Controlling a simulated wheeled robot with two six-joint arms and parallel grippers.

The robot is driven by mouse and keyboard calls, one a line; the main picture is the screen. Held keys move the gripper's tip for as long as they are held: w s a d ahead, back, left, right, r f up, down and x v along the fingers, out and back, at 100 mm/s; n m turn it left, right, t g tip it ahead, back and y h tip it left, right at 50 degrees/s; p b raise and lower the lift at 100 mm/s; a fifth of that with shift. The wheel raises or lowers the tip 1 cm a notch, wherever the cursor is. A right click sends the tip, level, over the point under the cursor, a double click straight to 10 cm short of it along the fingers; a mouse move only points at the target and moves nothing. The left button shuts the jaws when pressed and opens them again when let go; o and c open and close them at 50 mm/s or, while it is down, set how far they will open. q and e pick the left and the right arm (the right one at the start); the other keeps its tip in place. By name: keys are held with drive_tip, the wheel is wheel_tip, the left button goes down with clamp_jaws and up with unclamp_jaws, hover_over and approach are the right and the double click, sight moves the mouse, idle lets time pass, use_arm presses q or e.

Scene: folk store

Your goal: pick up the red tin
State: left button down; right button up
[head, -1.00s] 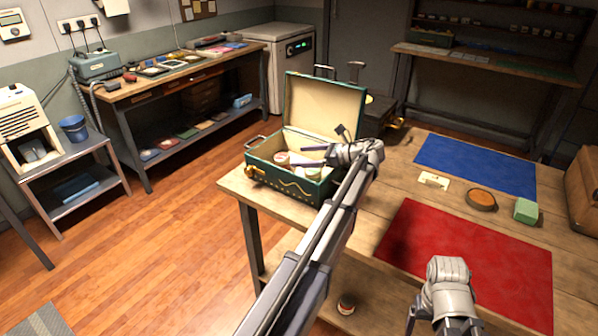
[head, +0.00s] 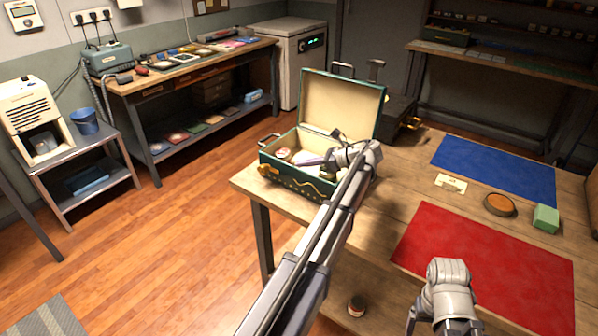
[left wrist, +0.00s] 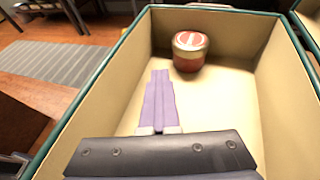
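A red tin (left wrist: 190,52) with a red-and-white lid stands upright in the open green case, near an inner wall in the left wrist view. In the head view its top (head: 283,154) shows at the case's left side. My left gripper (left wrist: 159,72) has its purple fingers together, with nothing visible between them. They are inside the case outline, beside the tin and apart from it in the wrist view. In the head view my left gripper (head: 303,163) reaches over the green case (head: 292,184). My right gripper (head: 411,320) is at the bottom edge, its fingers unclear.
A small jar (head: 356,306) is below the table top. A red mat (head: 490,262), blue mat (head: 495,168), pale card (head: 451,183), round orange-topped dish (head: 499,204) and green block (head: 546,218) are on the table. The case's raised lid (head: 343,105) stands behind my gripper.

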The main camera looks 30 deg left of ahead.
sight(323, 169)
idle(0.7)
use_arm(q)
unclamp_jaws()
idle(0.6)
drive_tip(key=shift+d+r, duration=0.1)
drive_tip(key=p+v, duration=0.2)
drive_tip(key=v, duration=0.4)
drive_tip(key=shift+w+d, duration=0.15)
drive_tip(key=shift+w, duration=0.1)
drive_tip(key=shift+w+d+r+p, duration=0.15)
drive_tip(key=shift+d+p, duration=0.25)
drive_tip(key=shift+d, duration=0.2)
drive_tip(key=shift+c, duration=0.4)
